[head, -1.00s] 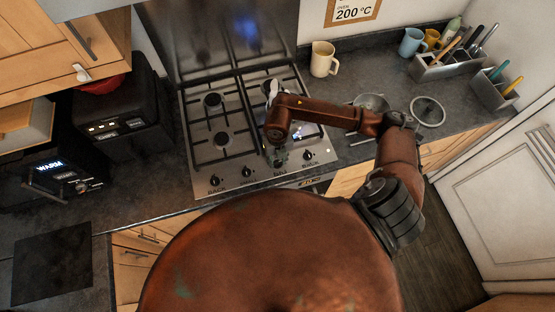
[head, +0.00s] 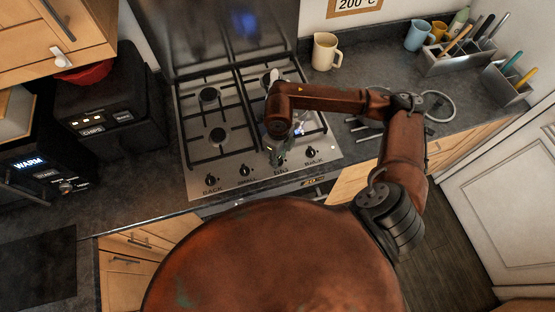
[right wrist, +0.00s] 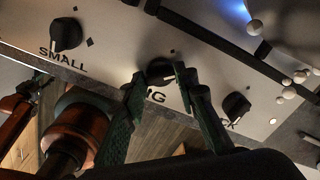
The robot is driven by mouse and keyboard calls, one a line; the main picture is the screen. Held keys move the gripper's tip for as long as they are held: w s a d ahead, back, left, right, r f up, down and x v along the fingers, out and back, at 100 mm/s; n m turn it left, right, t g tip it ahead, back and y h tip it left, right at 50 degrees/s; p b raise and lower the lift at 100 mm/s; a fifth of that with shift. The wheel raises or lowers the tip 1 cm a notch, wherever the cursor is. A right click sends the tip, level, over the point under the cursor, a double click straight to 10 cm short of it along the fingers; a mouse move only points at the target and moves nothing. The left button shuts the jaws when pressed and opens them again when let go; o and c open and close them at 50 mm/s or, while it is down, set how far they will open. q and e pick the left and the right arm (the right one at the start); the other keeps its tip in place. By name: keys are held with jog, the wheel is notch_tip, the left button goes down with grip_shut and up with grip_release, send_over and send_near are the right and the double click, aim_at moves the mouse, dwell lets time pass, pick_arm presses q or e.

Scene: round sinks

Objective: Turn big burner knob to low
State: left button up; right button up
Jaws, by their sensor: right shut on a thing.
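The big burner knob (right wrist: 160,71) is a dark round knob on the steel front of the hob, above a label ending in "IG", in the right wrist view. My right gripper (right wrist: 158,84) has its two green fingers on either side of it, shut on the knob. In the head view my right gripper (head: 279,156) reaches down to the front of the gas hob (head: 225,180) and mostly covers the knob. The knob's exact pointer angle is hard to tell. My left gripper is not in view.
The small knob (right wrist: 66,34) is left of the gripper, and another knob (right wrist: 236,106) is close on the right. Black pan grates (head: 218,134) lie behind. A cream mug (head: 326,52) stands beside the hob. Black appliances (head: 110,115) stand on the left counter.

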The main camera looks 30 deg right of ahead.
jog(key=n+b, duration=0.4)
jog(key=shift+f+n, duration=0.25)
jog(key=shift+n, duration=0.05)
jog(key=shift+r+n+b, duration=0.2)
jog(key=shift+n+b, duration=1.5)
jog(key=shift+b, duration=0.05)
jog(key=o, duration=1.2)
jog(key=shift+c, duration=0.2)
jog(key=shift+r, duration=0.15)
notch_tip(320, 180, up, 12)
